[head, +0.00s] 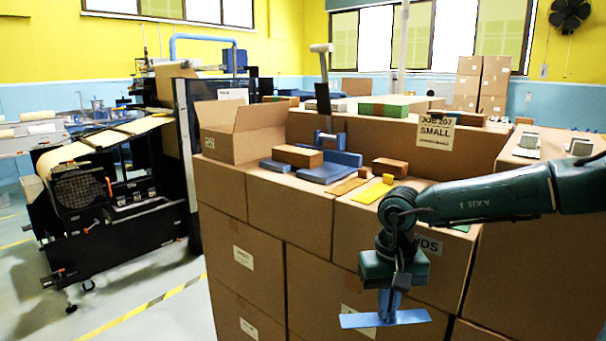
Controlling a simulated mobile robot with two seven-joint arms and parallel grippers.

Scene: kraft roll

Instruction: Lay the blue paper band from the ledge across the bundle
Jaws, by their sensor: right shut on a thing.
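My right gripper (391,283) hangs in front of the cardboard boxes at the lower right, pointing down. It is shut on a flat blue strip, the blue paper band (408,317), which it holds level in the air, clear of the boxes. A brown block (297,156) lies on a blue pad on the box top, and a smaller brown block (390,167) lies to its right. I cannot tell which of these is the bundle. The ledge is not clearly identifiable. My left gripper is not in view.
An upright lever tool (323,100) with a blue base stands behind the pads. A yellow piece (372,192) lies near the front edge. An open carton (232,131) stands at the left, and a "SMALL" sign (436,132) is at the back.

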